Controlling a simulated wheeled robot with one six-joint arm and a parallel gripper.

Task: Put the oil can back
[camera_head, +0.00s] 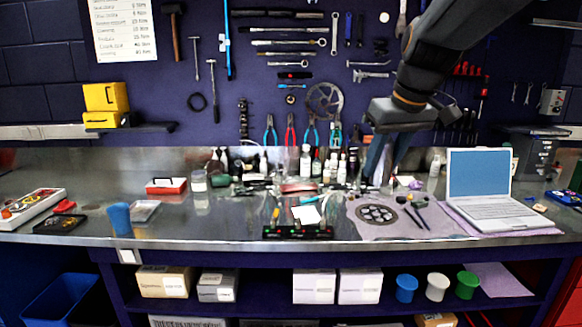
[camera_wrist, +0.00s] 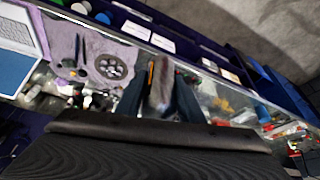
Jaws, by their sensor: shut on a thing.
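My gripper (camera_head: 377,172) hangs over the back of the metal bench, right of a row of bottles. In the wrist view my gripper (camera_wrist: 158,100) has its two dark fingers shut on a dull grey-brown thing, which I take to be the oil can (camera_wrist: 161,84). The can is foreshortened there, and its spout and base cannot be made out. In the head view the fingers and the clutter behind them hide it. I cannot tell whether it touches the bench.
Several bottles (camera_head: 305,162) stand along the bench's back. A chainring (camera_head: 377,213) lies on a light mat (camera_head: 388,230), left of a laptop (camera_head: 485,183). A blue cup (camera_head: 119,217) stands at the left front. Clear metal (camera_head: 235,222) lies left of centre.

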